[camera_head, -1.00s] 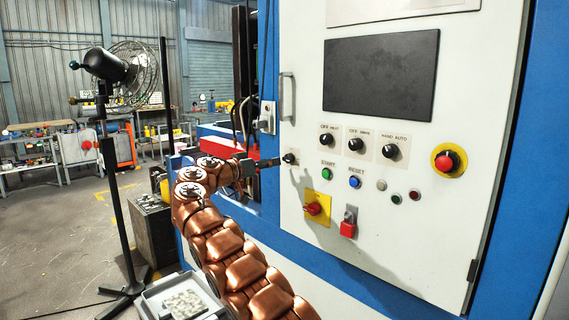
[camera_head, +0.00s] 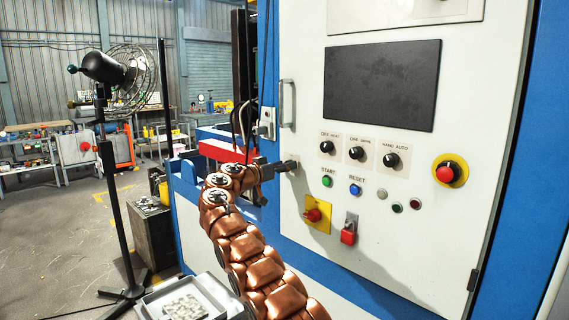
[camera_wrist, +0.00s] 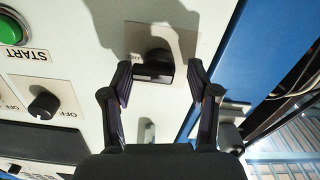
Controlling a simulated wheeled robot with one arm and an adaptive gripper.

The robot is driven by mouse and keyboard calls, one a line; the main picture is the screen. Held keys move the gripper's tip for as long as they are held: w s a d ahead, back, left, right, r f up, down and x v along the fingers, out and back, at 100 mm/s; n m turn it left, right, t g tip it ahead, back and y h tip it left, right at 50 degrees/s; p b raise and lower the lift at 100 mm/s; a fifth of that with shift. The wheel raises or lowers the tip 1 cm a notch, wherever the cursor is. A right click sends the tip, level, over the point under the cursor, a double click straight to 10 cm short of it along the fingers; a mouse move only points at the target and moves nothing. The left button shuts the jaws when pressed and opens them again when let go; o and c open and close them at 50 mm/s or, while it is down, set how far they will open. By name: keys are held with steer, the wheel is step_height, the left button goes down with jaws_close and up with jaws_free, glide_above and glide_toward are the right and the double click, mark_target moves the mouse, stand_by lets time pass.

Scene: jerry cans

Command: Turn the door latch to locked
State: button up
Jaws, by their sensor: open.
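The door latch (camera_wrist: 153,66) is a small black knob on a pale plate (camera_wrist: 178,42) at the left edge of the white cabinet door (camera_head: 300,150). In the wrist view it sits between the two fingertips of my gripper (camera_wrist: 160,76). One finger is on each side of it, with a visible gap on the right and a narrower one on the left. My gripper is open. In the head view my gripper (camera_head: 284,167) reaches the door from the left and hides the latch. Contact with the latch cannot be told.
The door carries a handle (camera_head: 287,103), a dark screen (camera_head: 381,84), several black selector knobs, a green START button (camera_head: 327,181), a blue RESET button (camera_head: 355,189), a red knob on yellow (camera_head: 312,214) and a red emergency stop (camera_head: 446,173). A fan (camera_head: 110,70) stands at left.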

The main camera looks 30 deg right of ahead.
steer(key=shift+d, duration=0.2)
steer(key=shift+c, duration=0.9)
steer(key=c, duration=0.8)
steer(key=shift+a, duration=0.1)
